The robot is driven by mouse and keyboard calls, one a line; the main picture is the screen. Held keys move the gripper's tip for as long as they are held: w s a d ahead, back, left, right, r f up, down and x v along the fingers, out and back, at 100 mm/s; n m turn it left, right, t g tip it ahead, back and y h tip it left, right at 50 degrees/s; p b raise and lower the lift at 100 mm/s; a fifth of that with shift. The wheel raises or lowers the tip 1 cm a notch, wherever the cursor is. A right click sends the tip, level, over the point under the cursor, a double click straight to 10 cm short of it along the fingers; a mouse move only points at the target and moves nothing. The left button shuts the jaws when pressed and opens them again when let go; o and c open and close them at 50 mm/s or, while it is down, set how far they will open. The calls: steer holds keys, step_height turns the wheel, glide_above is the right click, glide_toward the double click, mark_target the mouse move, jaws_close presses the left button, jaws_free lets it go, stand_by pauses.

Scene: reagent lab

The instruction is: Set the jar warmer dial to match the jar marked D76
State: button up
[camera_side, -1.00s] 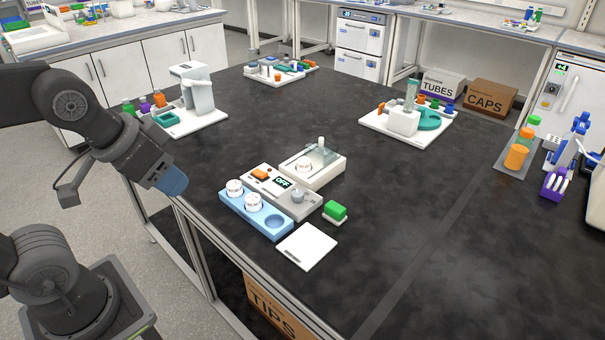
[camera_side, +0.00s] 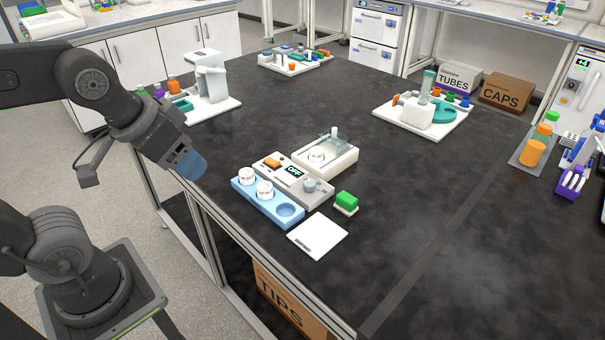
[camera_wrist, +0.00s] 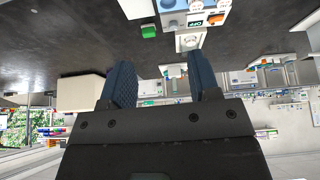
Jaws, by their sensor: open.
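The jar warmer's grey control box (camera_side: 292,181) sits on the black bench with an orange switch (camera_side: 272,163), a display reading OFF (camera_side: 293,171) and a grey dial (camera_side: 310,185). A blue rack (camera_side: 267,201) in front holds two white-lidded jars (camera_side: 247,175) (camera_side: 264,190) and has one empty well. A third white-lidded jar (camera_side: 316,154) sits in the cream tray (camera_side: 340,161) behind. The jar markings are too small to read. My gripper (camera_side: 190,165) is open and empty, left of the warmer and apart from it. Its blue fingers (camera_wrist: 162,84) also show in the wrist view.
A white pad (camera_side: 318,237) and a green block on a white base (camera_side: 346,202) lie near the warmer. Other stations stand farther back, including a white board with a teal disc (camera_side: 440,116). The bench's right middle is clear.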

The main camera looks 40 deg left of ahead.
steer(key=shift+o, duration=0.2)
steer(key=w+r+n+g, duration=0.1)
steer(key=w+r+n, duration=0.1)
steer(key=w+n, duration=0.2)
steer(key=w, duration=0.3)
steer(key=shift+a, duration=0.15)
steer(key=n+g, duration=0.5)
steer(key=n, duration=1.1)
glide_above(310, 183)
step_height(310, 183, down, 14)
step_height(310, 183, down, 13)
steer(key=shift+a+f, duration=0.1)
steer(key=shift+c, duration=0.2)
steer(key=c, duration=0.9)
